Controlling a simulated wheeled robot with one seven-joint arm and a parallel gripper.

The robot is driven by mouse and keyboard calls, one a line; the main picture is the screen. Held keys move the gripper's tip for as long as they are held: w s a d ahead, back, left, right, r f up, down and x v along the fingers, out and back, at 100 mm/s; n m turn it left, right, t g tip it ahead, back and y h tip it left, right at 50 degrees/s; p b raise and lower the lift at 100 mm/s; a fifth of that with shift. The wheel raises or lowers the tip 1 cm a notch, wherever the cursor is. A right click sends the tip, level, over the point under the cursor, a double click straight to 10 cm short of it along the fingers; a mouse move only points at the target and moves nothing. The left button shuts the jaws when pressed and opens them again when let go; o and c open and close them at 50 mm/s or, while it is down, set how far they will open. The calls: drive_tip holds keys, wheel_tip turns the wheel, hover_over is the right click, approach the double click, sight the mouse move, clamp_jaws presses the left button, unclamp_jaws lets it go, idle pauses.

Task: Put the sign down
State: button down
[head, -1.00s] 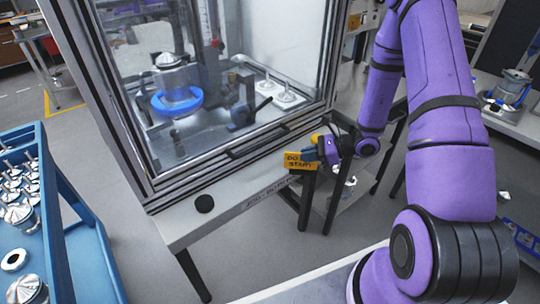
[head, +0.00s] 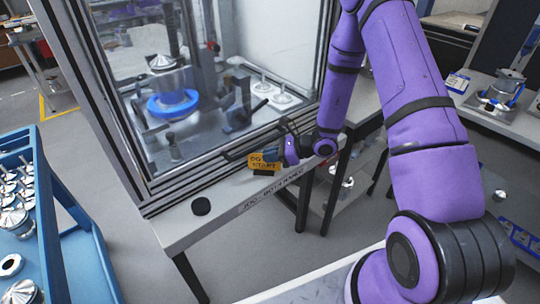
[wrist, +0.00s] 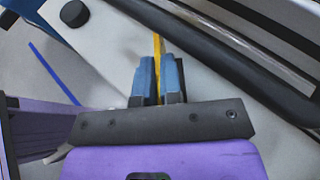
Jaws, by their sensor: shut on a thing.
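The sign is a small yellow plate with dark lettering (head: 263,162); part of the text reads "START". My gripper (head: 284,152) is shut on its right side and holds it upright, at or just above the grey ledge (head: 228,202) in front of the glass-fronted machine. In the wrist view the sign (wrist: 157,44) shows edge-on as a thin yellow strip between my blue fingertips (wrist: 157,80). A dark base shows under the sign in the head view. I cannot tell whether it touches the ledge.
A round black knob (head: 201,206) sits on the ledge left of the sign, also in the wrist view (wrist: 74,13). The machine's door handle bar (wrist: 215,45) runs close by the gripper. A blue cart (head: 62,215) with metal parts stands at left. The ledge between knob and sign is clear.

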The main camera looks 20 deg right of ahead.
drive_tip(key=shift+f, duration=0.1)
drive_tip(key=c, duration=1.3)
unclamp_jaws()
